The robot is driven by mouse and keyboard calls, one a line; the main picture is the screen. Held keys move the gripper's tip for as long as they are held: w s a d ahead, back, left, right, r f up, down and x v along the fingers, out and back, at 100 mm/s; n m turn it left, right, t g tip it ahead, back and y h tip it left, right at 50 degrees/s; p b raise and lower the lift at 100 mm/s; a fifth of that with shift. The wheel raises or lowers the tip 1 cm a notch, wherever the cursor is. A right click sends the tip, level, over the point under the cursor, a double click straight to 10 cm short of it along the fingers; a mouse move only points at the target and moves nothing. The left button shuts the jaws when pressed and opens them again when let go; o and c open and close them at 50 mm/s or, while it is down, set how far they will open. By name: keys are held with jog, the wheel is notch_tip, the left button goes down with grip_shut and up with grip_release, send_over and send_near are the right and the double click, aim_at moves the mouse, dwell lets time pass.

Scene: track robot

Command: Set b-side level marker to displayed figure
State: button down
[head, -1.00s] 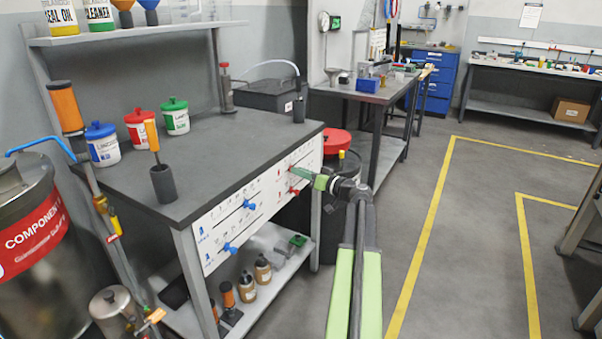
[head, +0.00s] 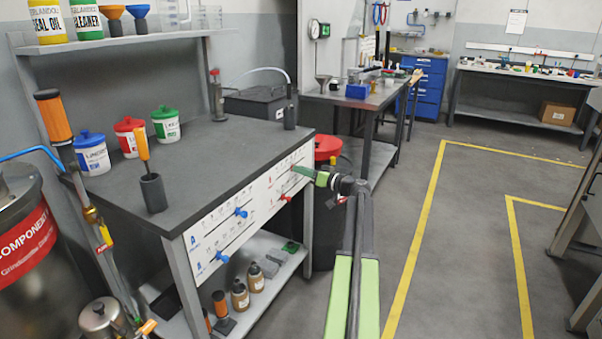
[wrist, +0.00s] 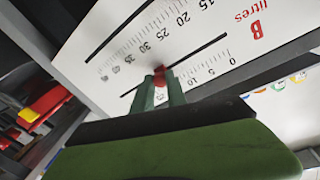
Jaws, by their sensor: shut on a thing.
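The white level panel (head: 225,228) is on the front of the grey bench. Two blue markers (head: 240,212) sit in slots on its left half. A red marker (head: 285,198) sits low on its right half. My gripper (head: 297,170) is at the panel's upper right. In the wrist view the panel (wrist: 100,28) appears upside down, with a red "B", "litres" and two slotted scales. There my gripper (wrist: 160,84) is shut on a red marker (wrist: 159,76) in the lower slot as pictured. The exact reading is hidden by the fingers.
Tubs and an orange-handled tool in a cup (head: 152,192) stand on the bench. A red-lidded drum (head: 328,148) is beside it. The floor at right is clear.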

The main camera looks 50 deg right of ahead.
jog(key=c, duration=1.3)
grip_release()
jog(key=shift+c, duration=0.2)
jog(key=s+d, duration=0.1)
jog(key=s, duration=1.6)
jog(key=shift+s+d, duration=0.2)
jog(key=shift+d, duration=0.05)
